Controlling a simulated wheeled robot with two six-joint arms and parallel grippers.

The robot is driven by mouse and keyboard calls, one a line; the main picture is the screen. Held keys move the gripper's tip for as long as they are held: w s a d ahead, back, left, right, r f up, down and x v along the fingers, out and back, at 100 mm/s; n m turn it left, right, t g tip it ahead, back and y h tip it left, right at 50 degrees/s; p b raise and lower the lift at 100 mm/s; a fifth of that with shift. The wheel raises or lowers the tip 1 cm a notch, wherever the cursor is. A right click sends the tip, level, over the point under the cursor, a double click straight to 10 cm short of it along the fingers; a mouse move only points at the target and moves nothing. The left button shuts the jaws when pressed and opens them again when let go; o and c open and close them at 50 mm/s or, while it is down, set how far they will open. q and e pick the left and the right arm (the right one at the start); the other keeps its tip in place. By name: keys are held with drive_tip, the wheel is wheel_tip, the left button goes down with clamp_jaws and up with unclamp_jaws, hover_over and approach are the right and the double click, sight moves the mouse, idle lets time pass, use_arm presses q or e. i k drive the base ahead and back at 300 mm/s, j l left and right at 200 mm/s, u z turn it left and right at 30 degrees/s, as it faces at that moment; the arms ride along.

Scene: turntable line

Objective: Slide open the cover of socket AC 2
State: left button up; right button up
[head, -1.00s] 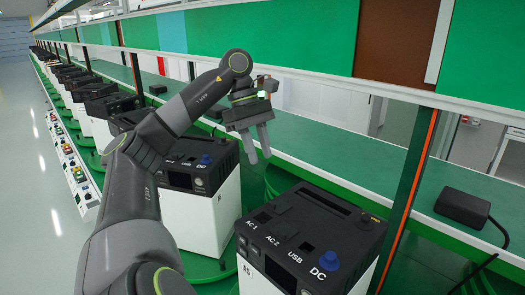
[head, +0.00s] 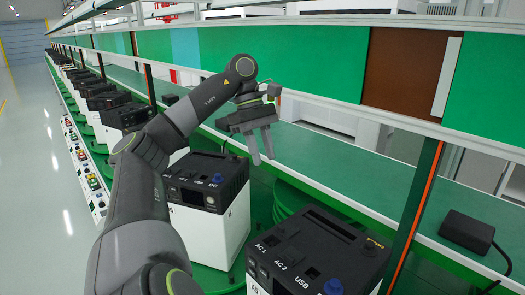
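The nearest black-topped power unit (head: 345,240) stands at the lower right in the head view, with labels AC 1, AC 2 and USB on its top. The socket AC 2 cover (head: 291,256) is a small dark patch above its label, between the AC 1 socket (head: 271,241) and the USB port (head: 312,272). Whether the cover is open is too small to tell. My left gripper (head: 261,160) hangs above and behind the unit, apart from it, fingers pointing down with an empty gap between them. My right gripper is not in view.
Another power unit (head: 207,172) on a white base stands left of the nearest one, close to my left arm. A green shelf (head: 350,168) runs behind, with a black adapter (head: 466,230) on it. A green post with an orange stripe (head: 415,205) rises right of the unit.

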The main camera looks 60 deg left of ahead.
sight(292, 257)
drive_tip(key=k, duration=1.5)
